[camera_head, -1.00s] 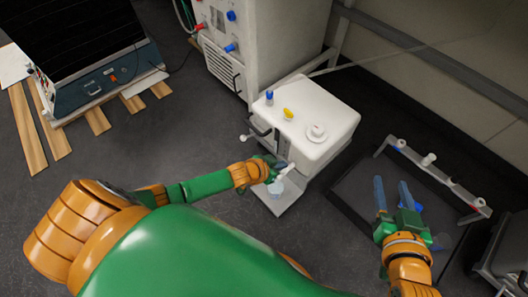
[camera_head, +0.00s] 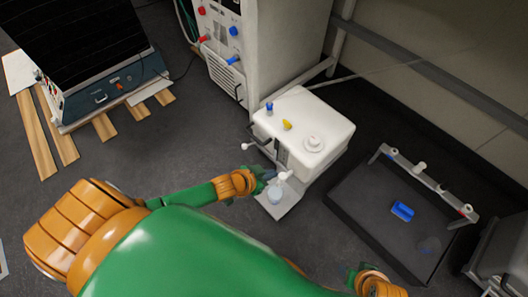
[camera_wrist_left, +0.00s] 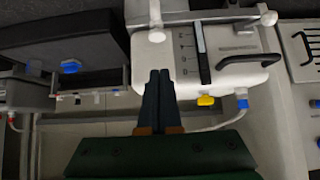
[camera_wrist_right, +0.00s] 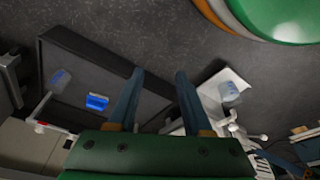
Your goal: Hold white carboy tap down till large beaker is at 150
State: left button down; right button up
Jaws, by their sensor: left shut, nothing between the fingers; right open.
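The white carboy (camera_head: 318,122) stands with its white tap (camera_head: 285,176) on the front. It also shows in the left wrist view (camera_wrist_left: 187,75). A clear beaker (camera_head: 275,193) stands on the pale plate below the tap and also shows in the right wrist view (camera_wrist_right: 229,91). Its level and marks are too small to read. My left gripper (camera_head: 265,179) is shut and empty beside the tap; in the left wrist view its fingertips (camera_wrist_left: 160,73) are close to the tap, and I cannot tell whether they touch. My right gripper (camera_wrist_right: 155,75) is open and empty, low in the head view.
A tall white machine (camera_head: 270,45) stands behind the carboy.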

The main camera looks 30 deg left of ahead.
pick_arm(q)
jog(key=p+v, duration=0.1)
jog(key=v, duration=0.2)
jog(key=shift+s+a+r, duration=0.1)
jog(key=shift+s+r, duration=0.1)
jog(key=shift+r, duration=0.05)
pick_arm(e)
jog(key=f, duration=0.1)
jog(key=s+f, duration=0.1)
jog(key=f, duration=0.1)
jog(key=s+f, duration=0.1)
jog(key=shift+d+f, duration=0.2)
jog(key=shift+f, duration=0.2)
pick_arm(q)
jog(key=shift+f, duration=0.1)
